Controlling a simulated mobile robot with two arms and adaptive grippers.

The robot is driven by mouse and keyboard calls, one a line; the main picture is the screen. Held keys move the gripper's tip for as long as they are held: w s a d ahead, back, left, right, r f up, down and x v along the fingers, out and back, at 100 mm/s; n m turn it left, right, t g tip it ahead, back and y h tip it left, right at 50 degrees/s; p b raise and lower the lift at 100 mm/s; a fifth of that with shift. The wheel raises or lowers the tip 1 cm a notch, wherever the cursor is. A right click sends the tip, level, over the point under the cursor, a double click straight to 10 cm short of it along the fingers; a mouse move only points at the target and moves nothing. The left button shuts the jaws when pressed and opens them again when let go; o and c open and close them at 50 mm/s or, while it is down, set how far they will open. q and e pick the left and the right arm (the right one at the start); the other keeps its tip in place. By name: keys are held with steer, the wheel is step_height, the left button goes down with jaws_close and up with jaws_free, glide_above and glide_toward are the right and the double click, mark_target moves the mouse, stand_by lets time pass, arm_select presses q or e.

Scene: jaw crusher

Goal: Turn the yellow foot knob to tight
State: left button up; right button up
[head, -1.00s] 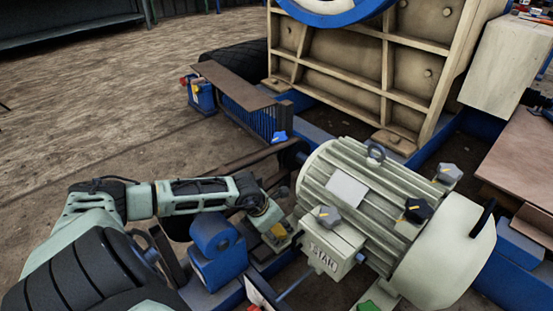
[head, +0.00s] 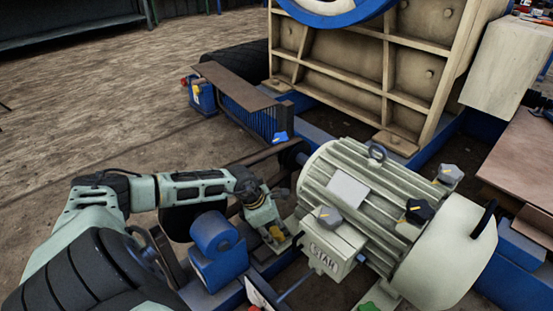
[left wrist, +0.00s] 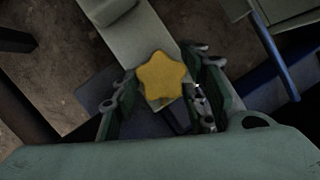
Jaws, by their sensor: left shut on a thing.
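The yellow foot knob (head: 277,233) is star-shaped and sits low at the motor's near left foot, left of its terminal box. In the left wrist view the yellow knob (left wrist: 163,77) lies between my two fingers, with its top face toward the camera. My left gripper (head: 272,229) reaches down onto it from the left, and in the left wrist view my gripper (left wrist: 162,85) is shut on it. The fingers hide part of the knob's sides. No tight mark shows beside the knob. My right gripper is not in view.
The ribbed motor (head: 362,195) stands right of my gripper, with grey knobs (head: 328,217) and a black knob (head: 419,211) on it. A blue bearing block (head: 217,255) stands close on the left. A green knob (head: 368,307) is at the bottom edge.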

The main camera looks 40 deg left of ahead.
mark_target(276, 229)
arm_select(q)
steer(key=shift+w+a+r, duration=0.1)
steer(key=shift+w+a, duration=0.05)
steer(key=shift+a, duration=0.2)
steer(key=o, duration=0.8)
steer(key=shift+o, duration=1.4)
steer(key=shift+d, duration=0.15)
step_height(276, 229, up, 10)
